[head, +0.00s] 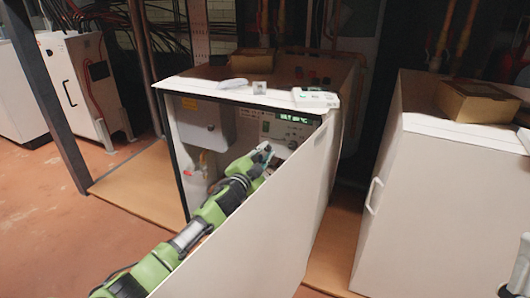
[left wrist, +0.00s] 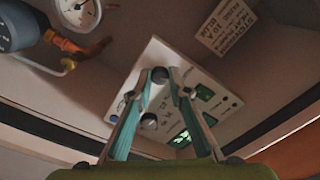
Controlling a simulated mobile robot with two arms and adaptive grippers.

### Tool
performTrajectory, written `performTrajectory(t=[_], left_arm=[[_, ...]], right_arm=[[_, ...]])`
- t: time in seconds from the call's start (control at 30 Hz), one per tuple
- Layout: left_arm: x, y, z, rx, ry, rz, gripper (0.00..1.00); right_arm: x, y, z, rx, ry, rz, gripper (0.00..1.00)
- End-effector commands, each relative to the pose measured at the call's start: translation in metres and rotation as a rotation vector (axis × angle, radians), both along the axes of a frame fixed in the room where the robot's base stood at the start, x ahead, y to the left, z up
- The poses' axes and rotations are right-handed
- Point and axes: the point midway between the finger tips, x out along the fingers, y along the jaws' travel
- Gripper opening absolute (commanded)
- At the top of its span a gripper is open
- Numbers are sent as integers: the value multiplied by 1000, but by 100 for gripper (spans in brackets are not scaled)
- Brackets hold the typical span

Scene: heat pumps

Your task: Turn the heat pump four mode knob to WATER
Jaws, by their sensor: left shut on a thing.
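The heat pump (head: 225,95) is a white cabinet with its front door (head: 262,235) swung open toward me. Inside is a white control panel (head: 288,130) with a lit green display (head: 297,118). My left gripper (head: 262,153) reaches inside, at the panel. In the left wrist view the panel (left wrist: 190,60) shows tilted. The knob's pointer and the mode labels are too small to read.
Gauges (left wrist: 77,12) and a valve with an orange handle (left wrist: 92,50) are at the left wrist view's upper left. A sign (left wrist: 225,28) is on the inner wall. The open door stands close beside my arm. Another white cabinet (head: 440,200) stands to the right.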

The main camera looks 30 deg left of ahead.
Motion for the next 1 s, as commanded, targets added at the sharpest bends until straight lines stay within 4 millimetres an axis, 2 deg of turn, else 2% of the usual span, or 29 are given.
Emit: performTrajectory(t=[0.17, 0.5, 0.7, 1.0], left_arm=[[0, 0, 0, 105, 8, 0, 0], [0, 0, 0, 414, 26, 0, 0], [0, 0, 0, 602, 37, 0, 0], [0, -1, -1, 836, 50, -1, 0]], right_arm=[[23, 5, -9, -36, 115, -6, 14], [67, 12, -42, -111, 364, -21, 14], [83, 14, -60, -143, 471, -26, 14], [95, 15, -79, -171, 569, -31, 14]])
